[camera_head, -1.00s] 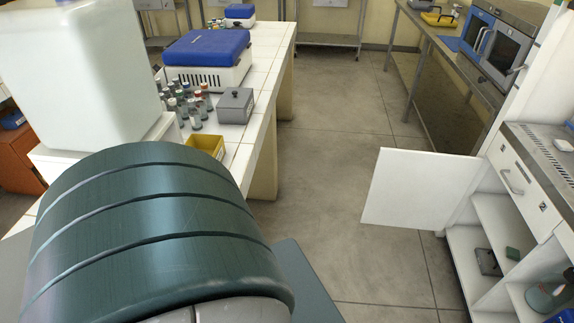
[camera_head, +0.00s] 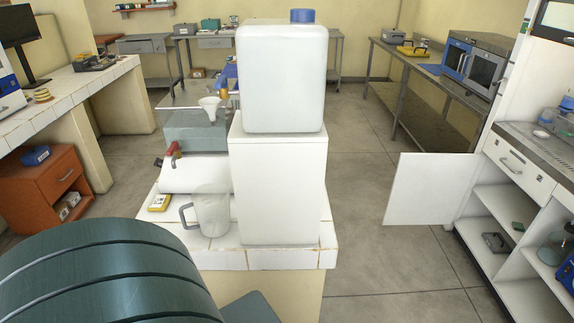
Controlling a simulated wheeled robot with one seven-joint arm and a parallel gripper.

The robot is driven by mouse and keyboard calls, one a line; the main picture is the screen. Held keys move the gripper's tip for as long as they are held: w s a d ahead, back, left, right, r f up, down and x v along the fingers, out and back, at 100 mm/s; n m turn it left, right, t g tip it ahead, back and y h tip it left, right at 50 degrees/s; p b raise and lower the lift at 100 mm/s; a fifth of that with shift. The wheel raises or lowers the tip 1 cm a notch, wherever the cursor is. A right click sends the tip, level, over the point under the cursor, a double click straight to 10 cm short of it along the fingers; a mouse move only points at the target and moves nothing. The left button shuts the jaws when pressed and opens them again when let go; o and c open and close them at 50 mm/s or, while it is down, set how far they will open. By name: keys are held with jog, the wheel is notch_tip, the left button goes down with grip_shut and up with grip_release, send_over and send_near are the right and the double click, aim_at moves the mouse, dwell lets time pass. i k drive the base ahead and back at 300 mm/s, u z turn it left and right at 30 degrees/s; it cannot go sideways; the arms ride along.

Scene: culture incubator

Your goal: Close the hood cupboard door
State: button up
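The hood cupboard door (camera_head: 432,189) is a plain white panel at the right of the head view. It stands wide open, swung out to the left from the cupboard under the hood. The open cupboard (camera_head: 500,207) shows white shelves with a small dark box, a green item and glassware on them. A drawer (camera_head: 519,165) with a metal handle sits above the opening. My gripper is not in view; only a dark green ribbed part of my own body shows at the lower left. No contact with the door shows.
A tiled bench end with a white stand (camera_head: 278,190), a large white container (camera_head: 282,78) and a clear jug (camera_head: 211,213) stands in the middle. Grey floor (camera_head: 352,222) lies clear between this bench and the door. An orange cabinet (camera_head: 52,181) is at the left.

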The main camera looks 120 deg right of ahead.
aim_at(428, 188)
jog(key=z, duration=2.1)
jog(key=i, duration=3.05)
jog(key=z, duration=2.15)
jog(key=i, duration=3.3)
jog(key=z, duration=0.05)
